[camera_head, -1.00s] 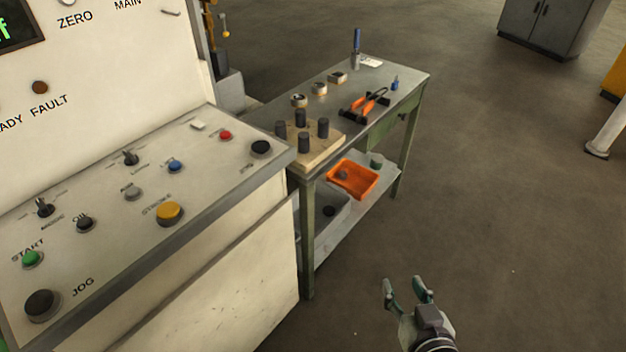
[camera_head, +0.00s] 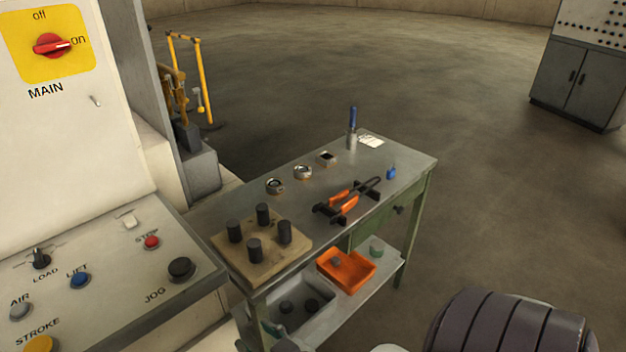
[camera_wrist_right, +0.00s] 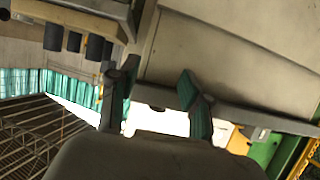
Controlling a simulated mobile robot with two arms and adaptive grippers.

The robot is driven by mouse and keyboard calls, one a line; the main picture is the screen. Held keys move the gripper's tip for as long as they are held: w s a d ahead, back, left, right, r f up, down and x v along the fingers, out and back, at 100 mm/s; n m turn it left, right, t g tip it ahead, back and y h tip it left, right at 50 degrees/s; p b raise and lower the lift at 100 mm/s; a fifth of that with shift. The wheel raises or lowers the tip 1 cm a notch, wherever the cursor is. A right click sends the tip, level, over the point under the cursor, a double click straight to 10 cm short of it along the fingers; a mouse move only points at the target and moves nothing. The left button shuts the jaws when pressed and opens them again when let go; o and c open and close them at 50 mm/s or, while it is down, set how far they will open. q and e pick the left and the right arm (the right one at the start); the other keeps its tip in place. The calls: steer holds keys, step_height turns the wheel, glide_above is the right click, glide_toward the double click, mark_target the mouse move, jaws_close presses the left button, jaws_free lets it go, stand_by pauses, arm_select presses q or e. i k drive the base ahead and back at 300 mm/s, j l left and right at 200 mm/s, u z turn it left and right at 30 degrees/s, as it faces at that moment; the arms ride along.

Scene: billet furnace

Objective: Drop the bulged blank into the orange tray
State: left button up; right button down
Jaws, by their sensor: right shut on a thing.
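I cannot tell whether this blank is bulged. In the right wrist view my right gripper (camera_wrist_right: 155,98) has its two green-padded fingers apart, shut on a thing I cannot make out.
Several dark cylinders stand on a wooden board (camera_head: 232,270) on the bench top (camera_head: 300,215), with orange-handled tongs (camera_head: 345,197) beside them. A grey tray (camera_head: 310,321) with dark pieces is left of the orange tray. The control panel (camera_head: 110,285) is at left; floor right of the bench is clear.

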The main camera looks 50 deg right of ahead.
mark_target(350, 272)
steer(key=l+u, duration=0.1)
steer(key=l, duration=0.35)
steer(key=k+l, duration=0.1)
steer(key=l, duration=0.4)
steer(key=l+u, duration=0.15)
steer(key=l, duration=0.3)
steer(key=k+l, duration=0.15)
steer(key=l, duration=0.3)
steer(key=l+u, duration=0.15)
steer(key=l, duration=0.3)
steer(key=k+l, duration=0.15)
steer(key=l, duration=0.3)
steer(key=u, duration=0.05)
